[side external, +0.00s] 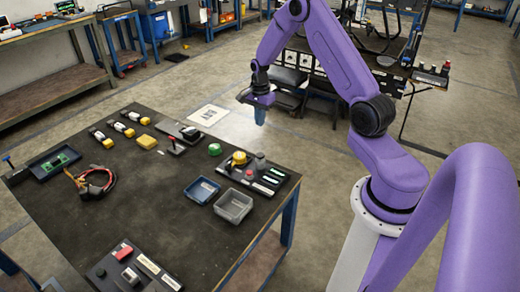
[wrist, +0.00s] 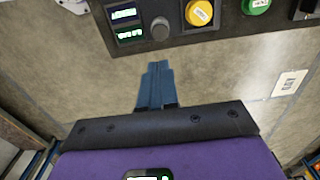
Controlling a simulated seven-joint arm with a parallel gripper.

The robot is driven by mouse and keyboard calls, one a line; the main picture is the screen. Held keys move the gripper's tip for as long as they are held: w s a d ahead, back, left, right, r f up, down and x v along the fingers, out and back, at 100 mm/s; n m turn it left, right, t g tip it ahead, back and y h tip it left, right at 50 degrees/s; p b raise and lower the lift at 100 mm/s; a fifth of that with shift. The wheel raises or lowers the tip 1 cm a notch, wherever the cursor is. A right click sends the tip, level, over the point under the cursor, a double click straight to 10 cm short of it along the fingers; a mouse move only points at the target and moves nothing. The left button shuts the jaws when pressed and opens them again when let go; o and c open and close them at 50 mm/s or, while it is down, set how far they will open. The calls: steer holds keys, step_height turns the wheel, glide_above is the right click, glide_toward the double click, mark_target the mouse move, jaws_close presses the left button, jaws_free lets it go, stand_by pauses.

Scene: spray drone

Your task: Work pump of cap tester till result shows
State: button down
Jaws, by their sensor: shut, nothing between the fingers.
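A dark panel at the table's right corner, apparently the cap tester (side external: 283,168), carries a yellow round part (side external: 239,158), a grey knob (side external: 261,160), a small red part and lit green displays. In the wrist view, the panel (wrist: 228,33) crosses the top with lit displays (wrist: 126,24), the grey knob (wrist: 160,28) and the yellow part (wrist: 199,13). I cannot tell which part is the pump. My gripper (side external: 260,117) is shut and empty, pointing down beyond the table's far right edge, apart from the panel. Its blue fingers (wrist: 157,72) show together in the wrist view.
A red-handled lever (side external: 174,146) and several yellow-ended parts lie farther left. The floor under my gripper is clear.

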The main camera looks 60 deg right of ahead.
mark_target(260, 155)
steer(key=shift+f, duration=0.15)
step_height(260, 155, down, 14)
steer(key=shift+r, duration=0.1)
stand_by(0.5)
steer(key=shift+f, duration=1)
step_height(260, 155, up, 14)
steer(key=shift+r, duration=0.15)
stand_by(1.1)
